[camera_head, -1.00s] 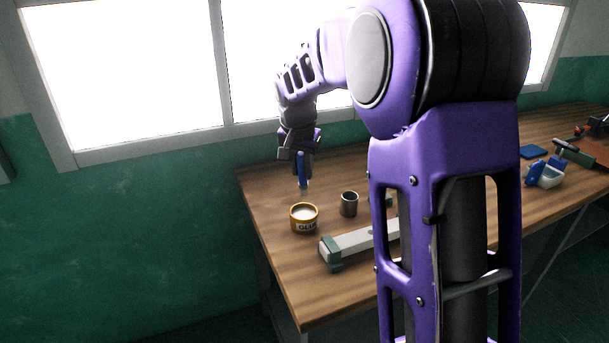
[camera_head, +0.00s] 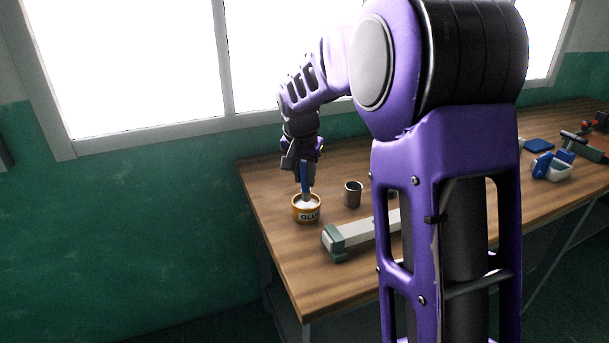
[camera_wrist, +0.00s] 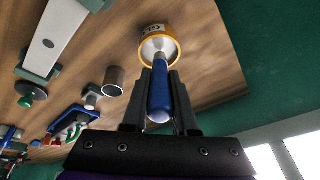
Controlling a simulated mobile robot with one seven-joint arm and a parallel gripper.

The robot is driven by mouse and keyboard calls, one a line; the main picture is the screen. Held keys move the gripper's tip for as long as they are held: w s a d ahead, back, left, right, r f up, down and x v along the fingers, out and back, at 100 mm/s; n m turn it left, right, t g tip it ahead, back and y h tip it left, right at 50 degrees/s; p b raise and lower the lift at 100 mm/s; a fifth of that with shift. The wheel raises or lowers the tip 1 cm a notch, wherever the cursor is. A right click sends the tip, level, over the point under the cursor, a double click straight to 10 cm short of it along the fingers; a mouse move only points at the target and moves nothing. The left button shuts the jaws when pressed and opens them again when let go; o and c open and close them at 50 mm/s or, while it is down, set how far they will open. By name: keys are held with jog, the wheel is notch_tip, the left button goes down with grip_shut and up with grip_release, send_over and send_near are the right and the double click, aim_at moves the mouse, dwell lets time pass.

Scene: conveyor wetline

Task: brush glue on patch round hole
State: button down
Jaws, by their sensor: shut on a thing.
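My gripper (camera_head: 304,165) is shut on a brush with a blue handle (camera_head: 305,183), held upright over the glue pot. The blue handle also shows between the fingers in the wrist view (camera_wrist: 159,92). The brush's lower end is inside the mouth of the orange glue pot (camera_head: 307,215), which has a "GLUE" label and pale contents; whether the bristles touch the glue is hidden. The pot also shows in the wrist view (camera_wrist: 174,42). A pale strip with a dark round hole (camera_wrist: 50,42) lies in a green-ended holder (camera_head: 335,243); my arm hides part of it in the head view.
A grey metal cup (camera_head: 353,194) stands right of the glue pot on the wooden bench (camera_head: 290,280). Further right are a white tub with blue parts (camera_head: 552,170) and a blue pad (camera_head: 538,146). The window wall runs behind the bench.

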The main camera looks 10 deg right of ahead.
jog(key=shift+f+b, duration=0.55)
jog(key=shift+f, duration=0.15)
dwell(1.6)
jog(key=shift+r+p, duration=2.6)
jog(key=shift+r, duration=1)
